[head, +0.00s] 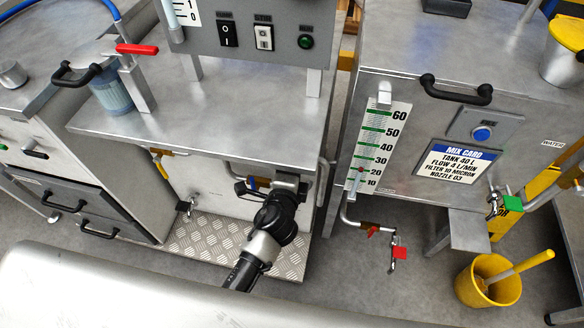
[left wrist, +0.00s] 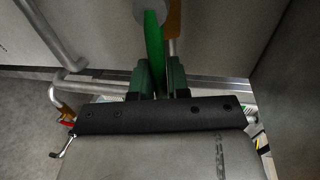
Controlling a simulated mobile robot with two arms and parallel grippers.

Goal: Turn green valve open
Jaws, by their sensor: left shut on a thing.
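In the left wrist view, a green valve handle (left wrist: 153,42) is seen nearly edge-on and runs down from a round grey part between my fingers. My left gripper (left wrist: 158,70) is shut on this handle, with one dark green finger on each side. My right gripper is not in view.
A blue-handled valve (head: 241,188) is just left of my gripper. A bent metal rail (head: 322,185) is close on its right. A tank (head: 400,207) with red-handled drain valves and a separate green-handled tap (head: 512,203) stands right. Floor between is clear.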

